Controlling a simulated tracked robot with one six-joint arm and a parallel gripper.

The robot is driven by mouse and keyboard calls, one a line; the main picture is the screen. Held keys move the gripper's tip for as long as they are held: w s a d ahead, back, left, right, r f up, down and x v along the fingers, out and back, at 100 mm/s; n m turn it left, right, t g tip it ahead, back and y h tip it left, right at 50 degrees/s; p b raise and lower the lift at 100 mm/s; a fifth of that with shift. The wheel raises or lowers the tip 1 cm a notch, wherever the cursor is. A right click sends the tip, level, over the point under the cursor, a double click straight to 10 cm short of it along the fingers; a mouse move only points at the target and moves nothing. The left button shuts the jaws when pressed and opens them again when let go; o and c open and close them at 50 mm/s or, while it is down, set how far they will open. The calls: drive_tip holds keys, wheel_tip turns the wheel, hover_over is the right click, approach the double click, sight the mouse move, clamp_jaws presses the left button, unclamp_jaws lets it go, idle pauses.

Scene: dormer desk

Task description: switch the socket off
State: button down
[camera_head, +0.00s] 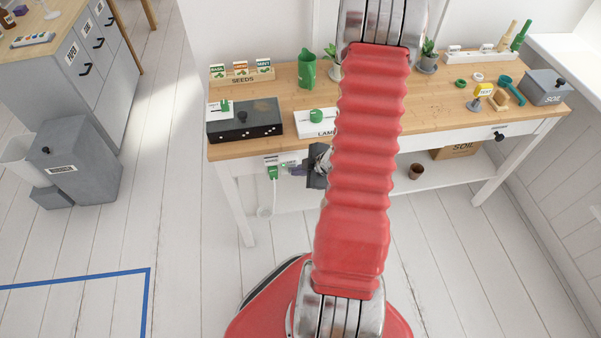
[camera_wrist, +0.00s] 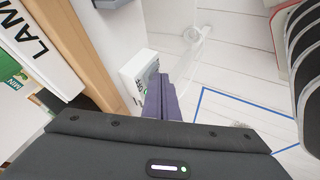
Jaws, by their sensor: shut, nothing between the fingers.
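The white socket (camera_head: 270,160) is mounted at the front edge of the wooden desk (camera_head: 285,90), left of my arm. A green plug (camera_head: 272,173) hangs at it with a pale cable, and a small green spot shows on its right. In the wrist view the socket (camera_wrist: 138,76) is a white box with dark lettering and a grey side face. My gripper (camera_head: 297,171) is shut and empty, close to the socket's right side. In the wrist view its purple fingers (camera_wrist: 161,98) point toward the socket's grey side; I cannot tell whether they touch. The gripper body hides the lower part.
A black box (camera_head: 244,119) and a white LAMP box (camera_head: 316,122) with a green knob stand on the desk above.

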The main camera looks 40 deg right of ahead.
drive_tip(key=shift+d, duration=0.1)
drive_tip(key=shift+w+d+r, duration=0.1)
drive_tip(key=shift+w, duration=0.15)
drive_tip(key=shift+r, duration=0.1)
drive_tip(key=shift+r, duration=0.7)
drive_tip(key=v, duration=1.2)
drive_tip(key=shift+a, duration=0.4)
